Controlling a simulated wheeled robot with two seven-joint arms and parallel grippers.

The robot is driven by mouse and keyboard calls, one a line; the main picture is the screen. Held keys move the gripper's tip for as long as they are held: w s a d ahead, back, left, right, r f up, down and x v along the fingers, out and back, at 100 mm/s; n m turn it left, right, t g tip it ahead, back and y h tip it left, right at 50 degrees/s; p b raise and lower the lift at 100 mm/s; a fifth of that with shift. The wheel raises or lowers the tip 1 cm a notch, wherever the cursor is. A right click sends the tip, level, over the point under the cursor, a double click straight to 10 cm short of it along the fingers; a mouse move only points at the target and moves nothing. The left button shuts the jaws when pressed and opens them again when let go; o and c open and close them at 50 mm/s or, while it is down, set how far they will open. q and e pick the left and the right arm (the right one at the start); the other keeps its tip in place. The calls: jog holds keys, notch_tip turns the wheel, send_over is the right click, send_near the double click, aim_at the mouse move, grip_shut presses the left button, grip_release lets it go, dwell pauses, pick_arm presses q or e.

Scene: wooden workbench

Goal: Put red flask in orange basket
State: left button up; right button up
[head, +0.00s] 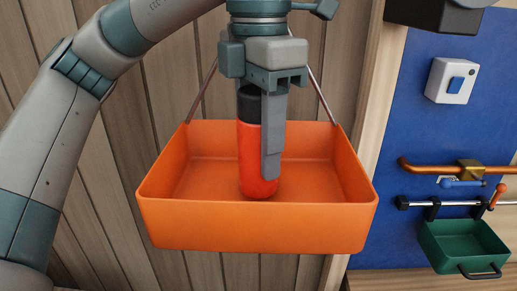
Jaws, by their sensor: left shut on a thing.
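The orange basket (256,226) hangs in the middle of the head view on two thin straps against a plank wall. The red flask (250,160) is upright with a dark cap and shows inside the basket's outline, behind its front wall. Its lower end appears at or near the basket floor; I cannot tell whether it touches. My left gripper (261,135) points down from above and is shut on the flask's upper part. One grey finger covers the flask's right side. My right gripper is not recognizable in view.
A blue panel at right carries a white switch box (451,81), a copper-coloured pipe (427,169) with a blue-handled valve, and a green basket (462,243) on a rail. A wooden post (376,130) stands between the panel and the orange basket.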

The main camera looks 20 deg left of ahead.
pick_arm(q)
jog(key=shift+f, duration=0.65)
jog(key=shift+f, duration=0.2)
jog(key=o, duration=1.3)
jog(key=shift+r, duration=0.15)
